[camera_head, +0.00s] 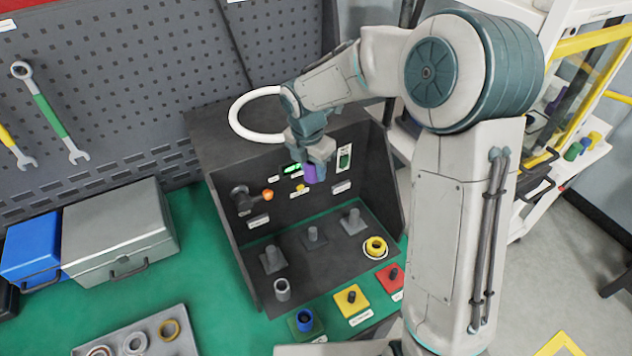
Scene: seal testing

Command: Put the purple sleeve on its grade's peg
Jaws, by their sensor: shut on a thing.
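My gripper (318,152) is shut on the purple sleeve (311,174), holding it in the air before the upright panel of the test rig (330,187). Three coloured plates stand in a row at the rig's front. The green plate (292,327) carries a blue sleeve (305,320). The yellow plate (342,308) has a bare dark peg (351,297), and the red plate (383,284) has a bare dark peg (393,274). Labels lie by the plates but are too small to read. The sleeve's lower end is clear of everything below.
Three grey posts (313,240) stand on the rig's base. A yellow sleeve (376,246) and a grey sleeve (282,291) are near its front edge. An orange-knobbed lever (267,195) sticks out of the panel. A ring tray (185,347) and grey case (118,240) are at left.

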